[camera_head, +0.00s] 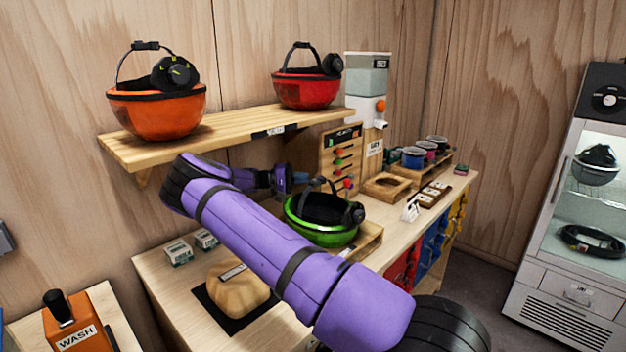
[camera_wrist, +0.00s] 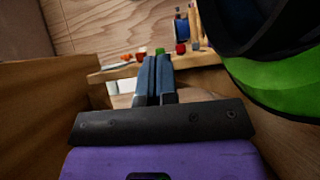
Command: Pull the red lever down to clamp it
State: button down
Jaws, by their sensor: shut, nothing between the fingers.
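A wooden board (camera_head: 328,150) with a dark sign and small coloured knobs stands on the bench below the shelf. A red knob (camera_head: 339,152) shows near its top, and another red knob (camera_head: 348,183) shows lower, close to my gripper. I cannot tell which belongs to the red lever. In the wrist view a small red piece (camera_wrist: 181,48) and a green piece (camera_wrist: 160,51) lie beyond the fingertips. My gripper (camera_wrist: 154,62) is shut and empty, pointing toward these pieces, apparently short of them.
A green helmet (camera_head: 322,230) sits close beside my gripper and fills the right of the wrist view (camera_wrist: 275,90). The shelf (camera_head: 215,140) above holds an orange helmet (camera_head: 160,108) and a red helmet (camera_head: 305,90). A wooden tray (camera_head: 385,187) lies right of the board.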

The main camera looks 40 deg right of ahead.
aim_at(347, 193)
jog(key=s+d, duration=0.8)
jog(key=shift+s+f, duration=0.15)
jog(key=shift+s+r+m+t+y, duration=0.2)
jog(key=shift+s+m+t+y, duration=0.15)
jog(key=shift+s+m, duration=0.25)
